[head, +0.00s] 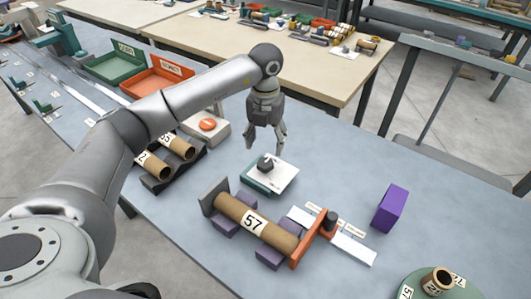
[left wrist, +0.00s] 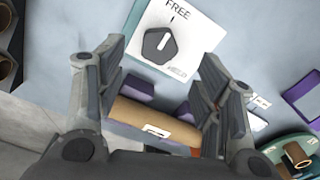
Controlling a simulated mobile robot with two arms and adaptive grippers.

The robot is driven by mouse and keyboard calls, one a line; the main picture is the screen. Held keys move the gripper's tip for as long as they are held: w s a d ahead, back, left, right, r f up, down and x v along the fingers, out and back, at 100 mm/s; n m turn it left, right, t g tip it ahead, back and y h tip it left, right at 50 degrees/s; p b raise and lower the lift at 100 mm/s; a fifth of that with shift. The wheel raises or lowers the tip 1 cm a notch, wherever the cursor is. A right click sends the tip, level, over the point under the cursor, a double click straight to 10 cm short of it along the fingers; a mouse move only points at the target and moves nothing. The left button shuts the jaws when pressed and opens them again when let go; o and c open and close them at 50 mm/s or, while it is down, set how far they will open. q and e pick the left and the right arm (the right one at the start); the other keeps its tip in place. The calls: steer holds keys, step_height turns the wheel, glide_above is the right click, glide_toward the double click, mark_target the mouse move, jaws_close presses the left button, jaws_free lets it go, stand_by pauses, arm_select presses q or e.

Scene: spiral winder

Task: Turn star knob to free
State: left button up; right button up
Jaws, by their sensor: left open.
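The star knob (head: 265,163) is dark grey and sits on a white plate (head: 284,178) on a green-edged base, on the table. In the left wrist view the knob (left wrist: 158,46) lies ahead of the fingers, with a white pointer line on it and the word FREE with a tick mark above it on the plate (left wrist: 197,37). My left gripper (head: 266,145) is open and empty, pointing down just above the knob. Its spread fingers (left wrist: 160,88) also show in the left wrist view, apart from the knob. My right gripper is not in view.
A cardboard tube marked 57 (head: 240,217) lies on purple supports in front of the knob, beside an orange bracket (head: 313,238). A purple block (head: 390,208) stands at right. Two tubes lie in a dark rack (head: 182,173) at left, near an orange button (head: 208,124).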

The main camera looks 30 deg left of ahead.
arm_select(q)
steer(key=shift+r, duration=2.4)
steer(key=shift+r, duration=0.1)
